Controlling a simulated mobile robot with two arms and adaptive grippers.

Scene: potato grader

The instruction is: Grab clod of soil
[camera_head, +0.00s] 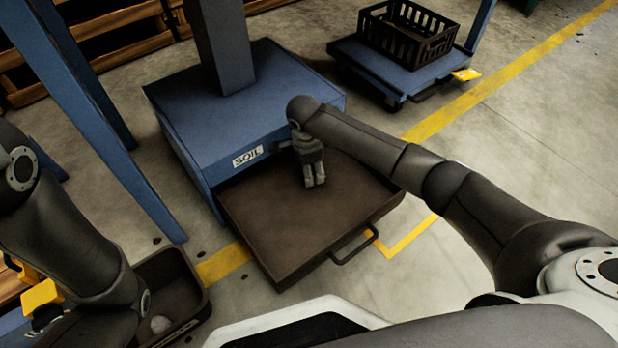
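No clod of soil can be made out for certain. My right gripper (315,182) points down over the open brown drawer (285,225) of the blue unit labelled SOIL (247,157). Its two fingers are close side by side, and no object shows between them. The visible drawer floor looks bare; the part behind my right arm is hidden. A pale round lump (161,325) lies in a small dark bin (178,277) at the lower left; I cannot tell whether it is soil, stone or potato. My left arm is at the left edge, and its gripper does not show.
Small dark crumbs (157,241) lie on the concrete floor beside the drawer. A black crate (408,38) stands on a blue cart (380,70) at the upper right. Blue legs (100,120) rise at the left. The drawer's handle (354,247) faces me. Open floor lies to the right.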

